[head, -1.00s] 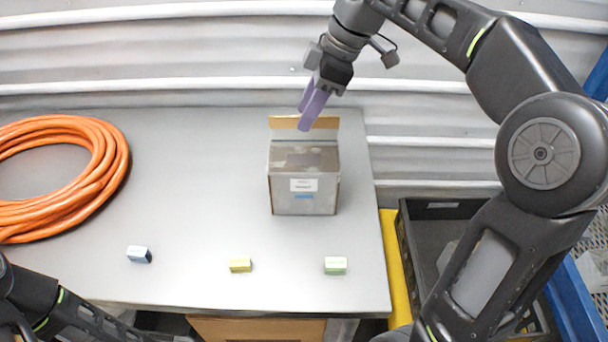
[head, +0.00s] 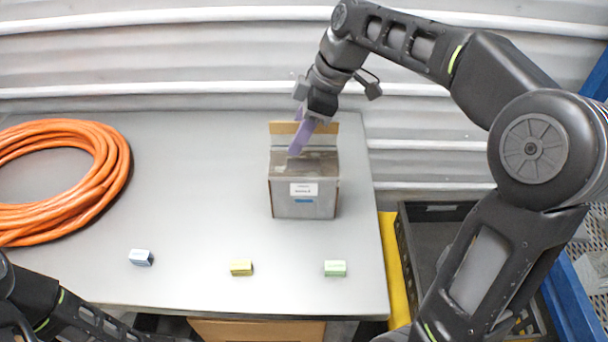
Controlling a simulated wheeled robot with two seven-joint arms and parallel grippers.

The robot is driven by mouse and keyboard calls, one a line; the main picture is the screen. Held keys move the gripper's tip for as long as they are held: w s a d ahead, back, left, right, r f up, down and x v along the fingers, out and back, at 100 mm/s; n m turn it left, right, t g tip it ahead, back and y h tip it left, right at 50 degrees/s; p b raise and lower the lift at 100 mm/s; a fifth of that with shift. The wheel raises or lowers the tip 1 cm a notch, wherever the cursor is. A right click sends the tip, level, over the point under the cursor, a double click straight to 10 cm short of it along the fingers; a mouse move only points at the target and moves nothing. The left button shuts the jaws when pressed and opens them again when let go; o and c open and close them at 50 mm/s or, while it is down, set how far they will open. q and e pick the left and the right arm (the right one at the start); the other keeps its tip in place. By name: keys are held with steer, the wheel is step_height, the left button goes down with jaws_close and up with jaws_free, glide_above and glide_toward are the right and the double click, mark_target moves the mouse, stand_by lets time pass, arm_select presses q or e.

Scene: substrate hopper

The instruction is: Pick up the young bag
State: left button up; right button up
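No bag that I can name as the young one shows. My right gripper (head: 298,147), with purple fingers, points down at the box's top in front of the flap. The fingers overlap in view, so their gap is unclear, and nothing shows held. My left arm is at the lower left, its gripper out of view.
Small blue (head: 140,257), yellow (head: 241,268) and green (head: 335,268) blocks lie along the front of the grey table (head: 200,200). An orange hose coil (head: 115,165) lies at the left. A black crate (head: 432,225) stands right of the table. The table's middle is clear.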

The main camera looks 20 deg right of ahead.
steer(key=shift+f, duration=0.25)
stand_by(0.6)
steer(key=shift+c, duration=0.6)
jaws_close()
stand_by(0.8)
steer(key=shift+w+r, duration=0.1)
steer(key=shift+r, duration=0.05)
